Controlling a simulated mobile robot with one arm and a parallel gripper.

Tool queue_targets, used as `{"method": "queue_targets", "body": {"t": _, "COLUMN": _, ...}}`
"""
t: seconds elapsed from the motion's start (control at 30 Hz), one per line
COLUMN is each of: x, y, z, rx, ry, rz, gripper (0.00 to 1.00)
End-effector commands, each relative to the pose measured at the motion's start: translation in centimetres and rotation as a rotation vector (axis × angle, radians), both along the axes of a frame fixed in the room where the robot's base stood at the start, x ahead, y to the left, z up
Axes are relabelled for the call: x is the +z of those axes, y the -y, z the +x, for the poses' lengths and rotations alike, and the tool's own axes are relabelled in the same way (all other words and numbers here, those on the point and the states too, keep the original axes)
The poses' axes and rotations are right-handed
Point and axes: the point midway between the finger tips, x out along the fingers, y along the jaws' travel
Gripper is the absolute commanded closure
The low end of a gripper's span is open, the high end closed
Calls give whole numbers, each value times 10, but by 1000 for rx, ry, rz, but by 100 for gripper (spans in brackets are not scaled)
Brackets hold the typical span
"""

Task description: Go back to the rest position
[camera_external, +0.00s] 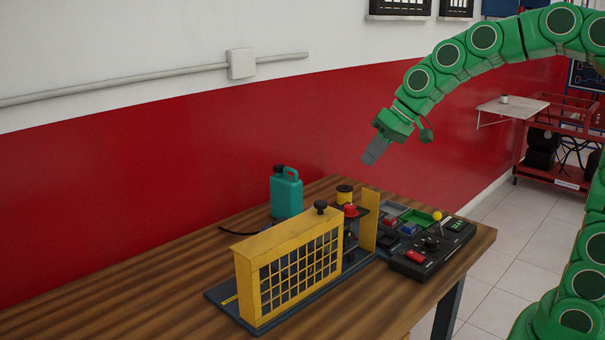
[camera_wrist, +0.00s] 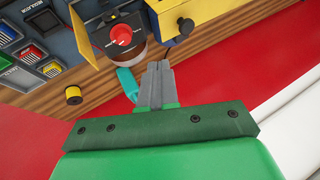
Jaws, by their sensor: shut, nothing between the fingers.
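My green arm reaches in from the right in the external view. My gripper (camera_external: 374,152) hangs in the air above the far side of the wooden table, in front of the red wall, with its grey fingers pointing down and left. In the wrist view my gripper's two grey fingers (camera_wrist: 157,72) lie side by side, shut and empty. They touch nothing that I can see. The engine trainer with its yellow mesh guard (camera_external: 292,264) stands on the table below and to the left of my gripper.
A teal jug (camera_external: 286,195) stands behind the guard. A yellow spool (camera_external: 344,192) and a black control box with a yellow-knobbed lever (camera_external: 430,245) are on the table. The wooden table (camera_external: 130,290) is bare at left. A red cart (camera_external: 555,150) stands far right. Air around my gripper is clear.

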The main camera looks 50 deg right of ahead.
Motion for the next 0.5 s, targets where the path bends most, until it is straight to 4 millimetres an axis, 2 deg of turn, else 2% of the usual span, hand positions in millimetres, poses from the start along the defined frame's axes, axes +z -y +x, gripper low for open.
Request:
{"method": "queue_targets", "body": {"t": 0.37, "x": 2, "y": 1, "z": -1, "rx": 0, "ry": 0, "rz": 0, "gripper": 100}}
{"method": "queue_targets", "body": {"t": 0.5, "x": -1, "y": 1, "z": -12, "rx": 10, "ry": -16, "rz": -15, "gripper": 100}}
